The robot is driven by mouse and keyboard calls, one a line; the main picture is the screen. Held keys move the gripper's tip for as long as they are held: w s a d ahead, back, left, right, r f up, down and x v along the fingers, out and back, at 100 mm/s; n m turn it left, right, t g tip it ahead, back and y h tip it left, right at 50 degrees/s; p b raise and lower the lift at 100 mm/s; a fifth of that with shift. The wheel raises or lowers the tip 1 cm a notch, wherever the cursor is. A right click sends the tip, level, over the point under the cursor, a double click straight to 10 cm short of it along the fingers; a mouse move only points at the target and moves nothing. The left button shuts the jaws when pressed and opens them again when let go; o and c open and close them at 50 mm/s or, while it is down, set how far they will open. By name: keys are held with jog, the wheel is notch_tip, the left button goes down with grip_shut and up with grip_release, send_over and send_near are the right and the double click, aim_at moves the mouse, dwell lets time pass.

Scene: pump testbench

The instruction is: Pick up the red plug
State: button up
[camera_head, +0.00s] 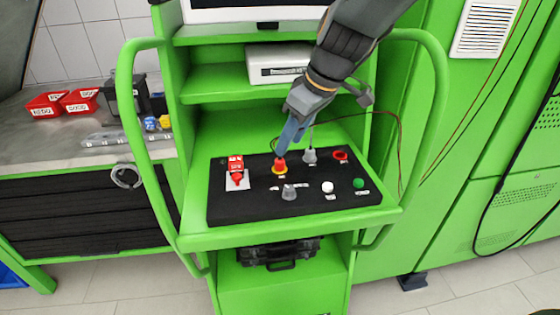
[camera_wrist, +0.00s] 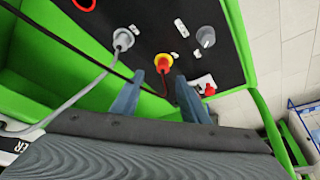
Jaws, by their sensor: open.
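The red plug (camera_head: 279,165) sits in a yellow ring on the black panel, near the panel's middle. In the wrist view the red plug (camera_wrist: 163,64) shows with its yellow ring, and a dark cable runs from it towards my gripper. My gripper (camera_head: 287,142) is just above the plug in the head view. In the wrist view my gripper (camera_wrist: 160,77) is open, with one blue-grey finger on each side of the plug's cable. The fingertips appear close to the plug; I cannot tell whether they touch it.
A grey plug (camera_head: 310,155) with a light cable stands close by, right of the red plug. A red ring (camera_head: 340,155), a grey knob (camera_head: 289,192), a red switch (camera_head: 237,178), a white button (camera_head: 327,187) and a green button (camera_head: 358,183) share the panel. Green rails flank it.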

aim_at(281, 160)
jog(key=shift+s+p+x, duration=0.2)
jog(key=shift+p+x, duration=0.3)
jog(key=shift+x, duration=1.1)
jog(key=shift+s+p+x, duration=0.15)
jog(key=shift+p+x, duration=0.3)
jog(key=shift+x, duration=1.2)
jog(key=shift+c, duration=0.5)
jog(key=c, duration=0.9)
